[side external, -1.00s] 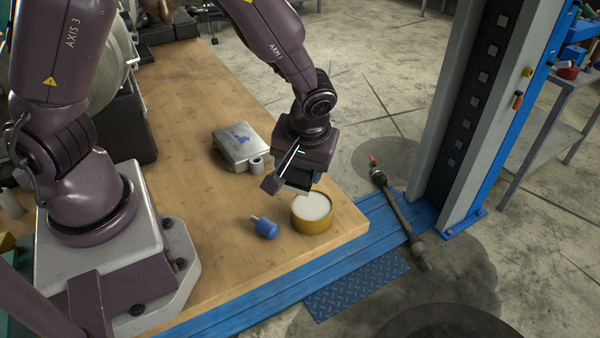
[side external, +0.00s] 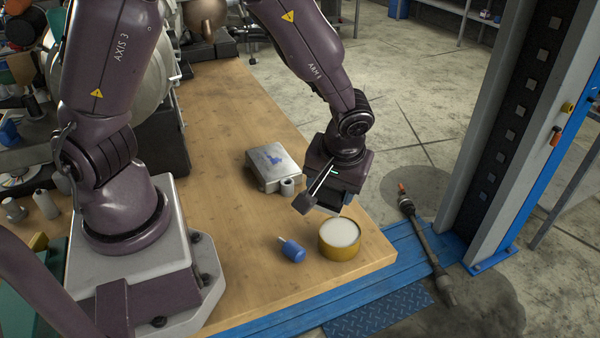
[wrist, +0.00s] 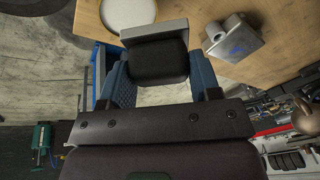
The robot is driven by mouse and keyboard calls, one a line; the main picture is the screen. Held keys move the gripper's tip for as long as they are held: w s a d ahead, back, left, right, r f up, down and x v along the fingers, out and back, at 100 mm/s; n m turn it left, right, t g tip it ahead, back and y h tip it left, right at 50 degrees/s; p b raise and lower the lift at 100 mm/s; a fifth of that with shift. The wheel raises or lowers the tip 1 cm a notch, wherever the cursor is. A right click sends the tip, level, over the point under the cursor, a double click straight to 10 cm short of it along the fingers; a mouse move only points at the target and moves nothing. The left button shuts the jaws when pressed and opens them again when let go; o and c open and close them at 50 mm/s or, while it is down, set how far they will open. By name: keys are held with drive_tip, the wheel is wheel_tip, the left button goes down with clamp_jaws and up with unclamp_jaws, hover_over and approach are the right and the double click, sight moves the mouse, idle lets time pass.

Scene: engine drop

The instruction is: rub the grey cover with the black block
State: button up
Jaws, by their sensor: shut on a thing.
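The grey cover (side external: 274,168) is a flat metal box-like part with a blue smear on top. It lies on the wooden bench and also shows in the wrist view (wrist: 240,38). My gripper (wrist: 160,76) is shut on the black block (wrist: 156,62), held between its two blue fingers; the block has a light grey layer on its far side. In the side view my gripper (side external: 322,201) hangs above the bench, in front and to the right of the cover, close to the round tin. The block is apart from the cover.
A yellow tin (side external: 342,250) with white content stands near the bench corner, just below my gripper. A blue-handled piece (side external: 291,249) lies left of it. A tall column (side external: 505,110) rises beyond the bench's right edge. The bench between my base and the cover is clear.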

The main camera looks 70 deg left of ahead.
drive_tip(key=s+a+r+n+y, duration=0.15)
drive_tip(key=a+n, duration=0.35)
drive_tip(key=a, duration=1.1)
drive_tip(key=a+r+n, duration=0.2)
drive_tip(key=a+n, duration=0.2)
drive_tip(key=a, duration=1.2)
drive_tip(key=shift+s+d+f, duration=0.15)
drive_tip(key=shift+f, duration=2.2)
